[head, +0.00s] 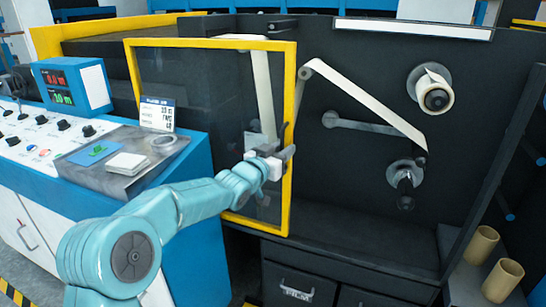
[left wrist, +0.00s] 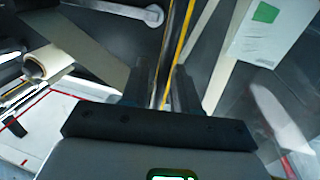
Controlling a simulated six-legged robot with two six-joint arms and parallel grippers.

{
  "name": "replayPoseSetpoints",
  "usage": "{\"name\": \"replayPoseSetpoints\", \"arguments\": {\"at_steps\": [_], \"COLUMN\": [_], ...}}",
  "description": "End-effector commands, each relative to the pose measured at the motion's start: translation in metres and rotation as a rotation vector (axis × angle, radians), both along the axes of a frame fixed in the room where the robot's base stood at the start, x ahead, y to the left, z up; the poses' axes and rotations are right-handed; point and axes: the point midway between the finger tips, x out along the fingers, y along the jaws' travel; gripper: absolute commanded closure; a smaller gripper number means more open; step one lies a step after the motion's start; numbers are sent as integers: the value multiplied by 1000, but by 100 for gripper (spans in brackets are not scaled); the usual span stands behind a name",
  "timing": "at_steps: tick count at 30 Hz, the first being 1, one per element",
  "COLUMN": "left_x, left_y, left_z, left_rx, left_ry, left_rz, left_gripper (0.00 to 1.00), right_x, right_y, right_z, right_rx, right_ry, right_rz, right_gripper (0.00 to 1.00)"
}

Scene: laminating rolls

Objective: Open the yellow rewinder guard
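The yellow rewinder guard (head: 291,90) is a yellow-framed clear panel in front of the left part of the dark machine bay. Its yellow edge (left wrist: 180,45) also shows in the left wrist view. My left gripper (head: 284,152) is at the guard's right upright. In the left wrist view, a narrow upright bar, the guard handle (left wrist: 171,40), lies between the dark fingers of the left gripper (left wrist: 160,88), which look closed on it. The fingertips are partly hidden. My right gripper is not in view.
A blue control console (head: 190,180) with a display box (head: 72,85) stands left, beneath my arm. Right of the guard, the bay is uncovered, with a film roll (head: 433,95) and a slanting web (head: 365,100). Cardboard cores (head: 502,280) stand at lower right.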

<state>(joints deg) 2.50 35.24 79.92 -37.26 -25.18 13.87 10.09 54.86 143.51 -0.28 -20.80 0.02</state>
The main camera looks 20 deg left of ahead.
Motion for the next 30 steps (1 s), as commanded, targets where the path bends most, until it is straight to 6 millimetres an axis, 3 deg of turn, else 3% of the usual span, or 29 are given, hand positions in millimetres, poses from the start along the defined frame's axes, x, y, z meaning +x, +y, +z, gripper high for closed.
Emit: {"name": "replayPoseSetpoints", "arguments": {"at_steps": [5,18,24,30], "left_x": [-24,-130,-153,-157], "left_y": [6,30,35,35], "left_z": [-1,0,0,0], "left_rx": [0,1,1,0], "left_ry": [-1,0,0,0], "left_rz": [1,1,1,-1], "left_gripper": [70,70,70,70], "right_x": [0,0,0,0], "right_y": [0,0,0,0], "right_z": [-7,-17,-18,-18], "right_rx": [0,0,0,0], "right_ry": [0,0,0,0], "right_rz": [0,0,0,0], "right_gripper": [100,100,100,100]}}
